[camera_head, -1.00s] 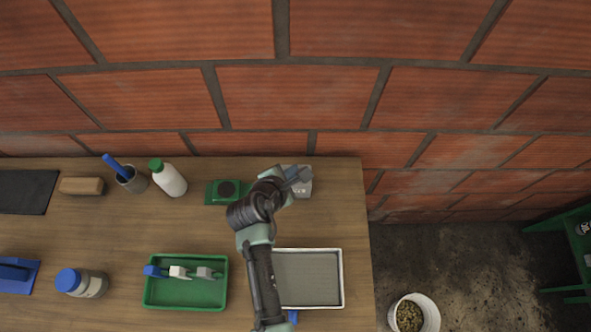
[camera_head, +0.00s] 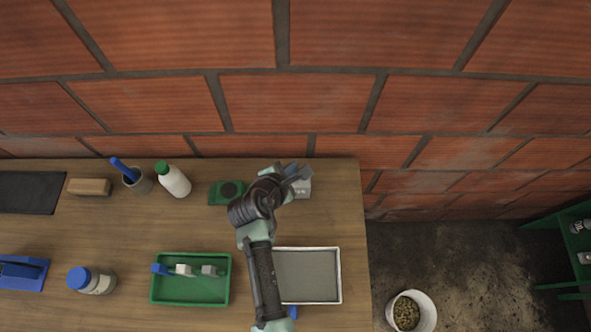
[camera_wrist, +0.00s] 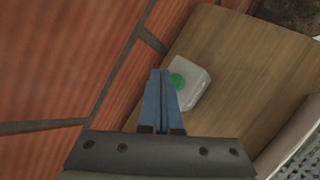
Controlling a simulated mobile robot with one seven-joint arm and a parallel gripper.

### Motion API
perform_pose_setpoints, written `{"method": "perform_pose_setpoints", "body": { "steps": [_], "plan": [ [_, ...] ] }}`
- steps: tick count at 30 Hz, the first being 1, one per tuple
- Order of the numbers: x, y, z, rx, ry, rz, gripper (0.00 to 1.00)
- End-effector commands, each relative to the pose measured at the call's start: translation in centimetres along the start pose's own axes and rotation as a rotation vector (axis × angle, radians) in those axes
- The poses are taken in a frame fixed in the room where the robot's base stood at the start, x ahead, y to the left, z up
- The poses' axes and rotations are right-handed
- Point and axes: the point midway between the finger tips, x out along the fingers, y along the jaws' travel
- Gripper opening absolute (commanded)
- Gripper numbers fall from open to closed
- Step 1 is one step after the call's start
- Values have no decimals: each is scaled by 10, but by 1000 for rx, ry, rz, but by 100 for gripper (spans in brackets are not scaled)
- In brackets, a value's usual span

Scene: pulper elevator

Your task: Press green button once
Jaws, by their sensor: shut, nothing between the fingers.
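The green button (camera_wrist: 178,82) is a round green disc on a small light-grey box (camera_wrist: 194,88) on the wooden table. In the wrist view my gripper (camera_wrist: 160,74) is shut and empty. Its blue fingertips appear just left of the button and overlap the box's near edge; I cannot tell whether they touch it. In the head view the grey box (camera_head: 302,188) sits near the table's back right corner, partly covered by my gripper (camera_head: 296,174). The button is hidden there.
A brick wall (camera_head: 300,100) rises behind the table (camera_head: 130,225). Left of my arm stand a green device (camera_head: 227,192), a white bottle (camera_head: 174,181) and a cup (camera_head: 138,181). A green tray (camera_head: 191,296) and a grey tray (camera_head: 339,276) lie nearer. A bucket (camera_head: 424,304) stands on the floor.

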Motion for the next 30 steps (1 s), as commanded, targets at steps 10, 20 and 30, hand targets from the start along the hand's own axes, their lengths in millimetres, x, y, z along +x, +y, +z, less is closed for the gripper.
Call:
{"method": "perform_pose_setpoints", "body": {
  "steps": [10,20,30],
  "plan": [
    [-26,19,19,0,0,0,0],
    [-26,19,19,0,0,0,0],
    [-26,19,19,0,0,0,0]
  ]
}}
